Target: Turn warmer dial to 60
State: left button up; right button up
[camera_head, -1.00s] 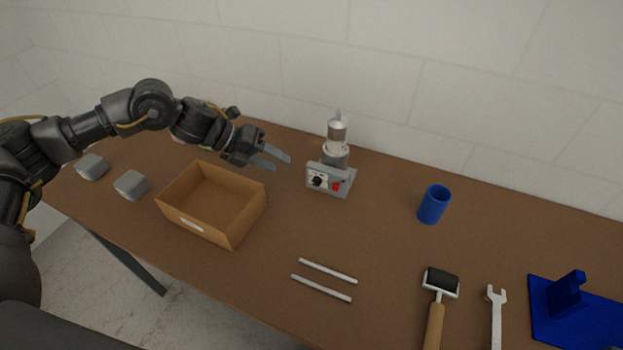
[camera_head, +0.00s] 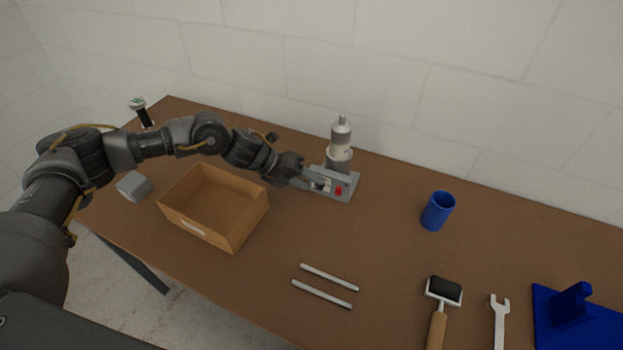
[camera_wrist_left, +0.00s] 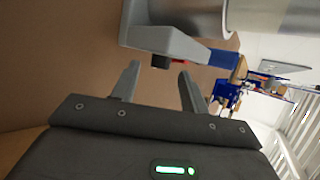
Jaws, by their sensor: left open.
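The warmer (camera_head: 343,186) is a grey box with a silver-and-white bottle-like cylinder (camera_head: 340,140) standing upright on it, at the back middle of the table. Its front panel carries a red switch (camera_head: 339,191) and a black dial, which shows in the left wrist view (camera_wrist_left: 160,62). My left gripper (camera_head: 316,183) is open at the panel's left side, its fingers covering much of the dial area in the head view. In the left wrist view the open fingers (camera_wrist_left: 158,72) point at the dial, which appears between the tips. Contact and the dial's reading cannot be told.
An open cardboard box (camera_head: 235,232) stands below my left forearm, with a grey block (camera_head: 134,186) to its left. Two rods (camera_head: 325,286), a blue cup (camera_head: 438,211), a roller (camera_head: 443,291), a wrench (camera_head: 499,320) and a blue stand (camera_head: 573,305) lie rightward.

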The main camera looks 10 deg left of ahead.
pick_arm(q)
jog(key=shift+x, duration=0.85)
jog(key=shift+c, duration=0.4)
grip_shut()
